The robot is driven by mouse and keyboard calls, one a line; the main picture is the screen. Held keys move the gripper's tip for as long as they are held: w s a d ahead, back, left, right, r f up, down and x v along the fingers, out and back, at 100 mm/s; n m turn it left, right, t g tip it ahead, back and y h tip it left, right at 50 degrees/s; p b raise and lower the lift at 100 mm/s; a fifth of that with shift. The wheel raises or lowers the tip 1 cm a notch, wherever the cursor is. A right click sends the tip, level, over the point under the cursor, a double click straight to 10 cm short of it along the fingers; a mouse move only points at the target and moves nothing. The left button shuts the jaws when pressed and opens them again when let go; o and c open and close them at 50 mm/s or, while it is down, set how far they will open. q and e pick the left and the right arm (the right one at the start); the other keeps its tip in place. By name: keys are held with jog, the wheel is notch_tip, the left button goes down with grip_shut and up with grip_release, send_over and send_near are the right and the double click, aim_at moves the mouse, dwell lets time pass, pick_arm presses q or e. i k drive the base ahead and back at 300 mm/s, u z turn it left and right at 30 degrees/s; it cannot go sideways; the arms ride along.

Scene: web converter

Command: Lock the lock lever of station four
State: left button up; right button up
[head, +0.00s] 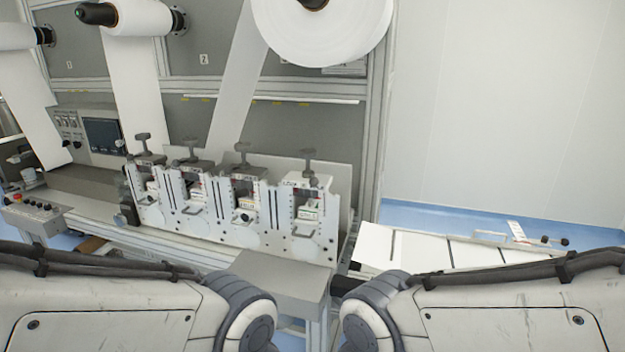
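A row of several die stations stands in a white slotted frame (275,235) on the machine, left of centre in the head view. Each station has a grey T-shaped handle upright on top. The rightmost station (307,190) has its T-handle (309,158) standing above a white block. No station number is readable, so I cannot tell for certain which one is station four. I cannot make out a lock lever or its position at this size. Both my arms show only as links along the bottom edge; neither gripper is in view.
White web rolls (325,25) hang above the stations, with web running down. A grey box (283,280) juts out in front of the frame's right end. A conveyor table (470,250) lies to the right. A control panel (102,135) and a button box (33,210) are at left.

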aim_at(314, 181)
jog(key=z, duration=0.25)
jog(key=i, duration=1.3)
jog(key=u, duration=0.25)
